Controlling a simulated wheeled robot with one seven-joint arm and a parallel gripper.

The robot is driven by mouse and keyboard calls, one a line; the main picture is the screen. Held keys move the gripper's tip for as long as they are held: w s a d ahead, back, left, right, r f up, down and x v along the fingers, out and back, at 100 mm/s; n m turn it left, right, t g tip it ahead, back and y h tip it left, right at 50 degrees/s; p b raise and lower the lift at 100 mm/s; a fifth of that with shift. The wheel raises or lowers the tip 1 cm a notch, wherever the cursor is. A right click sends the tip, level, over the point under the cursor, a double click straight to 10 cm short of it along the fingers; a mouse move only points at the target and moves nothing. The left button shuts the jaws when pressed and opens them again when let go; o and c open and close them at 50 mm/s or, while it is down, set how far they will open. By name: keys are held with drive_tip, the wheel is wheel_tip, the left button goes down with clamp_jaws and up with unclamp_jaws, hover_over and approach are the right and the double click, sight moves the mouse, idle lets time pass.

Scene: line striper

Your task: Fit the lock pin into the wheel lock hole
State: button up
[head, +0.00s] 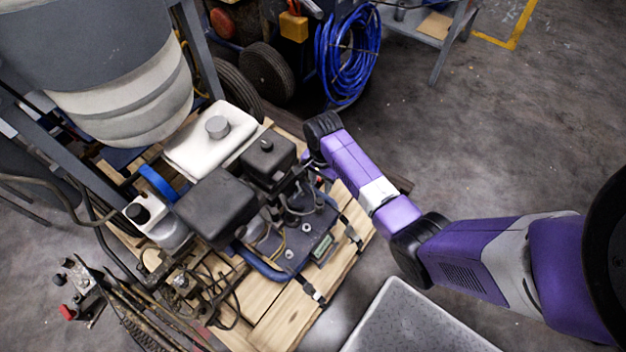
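The line striper (215,208) stands on a wooden pallet, with its engine, dark covers, white tank and blue frame tube in view. My purple arm reaches in from the right and bends down at a black wrist joint beside the striper's right side. My gripper is mostly hidden behind the forearm and wrist; its fingers cannot be made out. I cannot make out the lock pin or the wheel lock hole. Whether my gripper holds anything does not show.
The pallet (272,322) has bare boards at the front. A grey speckled surface (415,325) lies at the bottom. A coiled blue hose (347,55) and a black wheel (266,72) stand behind. Control levers (80,285) stick out at lower left. Concrete floor (530,130) at right is clear.

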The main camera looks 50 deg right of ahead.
sight(320, 201)
drive_tip(key=shift+f+b, duration=3.4)
drive_tip(key=shift+b, duration=0.4)
drive_tip(key=shift+a+f+b, duration=0.1)
drive_tip(key=shift+f+b, duration=0.65)
drive_tip(key=shift+f, duration=0.9)
drive_tip(key=shift+r+p, duration=0.1)
drive_tip(key=shift+p, duration=0.25)
clamp_jaws()
